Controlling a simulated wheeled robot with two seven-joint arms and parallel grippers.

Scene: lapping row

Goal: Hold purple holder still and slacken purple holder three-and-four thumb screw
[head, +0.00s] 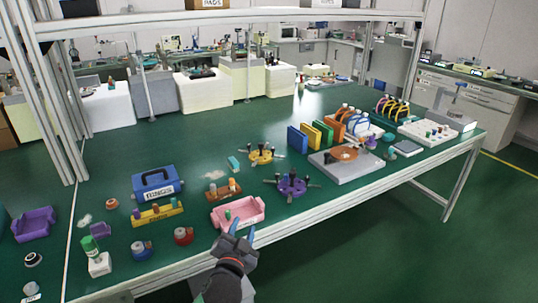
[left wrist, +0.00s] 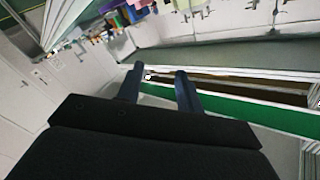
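The purple holder (head: 291,186) is a round purple piece with dark screws and arms sticking out around it. It stands on the green bench top, right of the pink tray. Its separate thumb screws are too small to tell apart. My left gripper (head: 243,229) is near the front edge of the bench, just in front of the pink tray and left of the purple holder, apart from it. Its two blue fingers (left wrist: 160,80) are spread with nothing between them in the left wrist view. The right gripper is not in view.
A pink tray (head: 259,216) lies just beyond my left gripper. A yellow holder (head: 262,155) stands behind the purple one, and a grey plate with an orange disc (head: 346,165) to its right. Bare green bench lies between the purple holder and the front edge.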

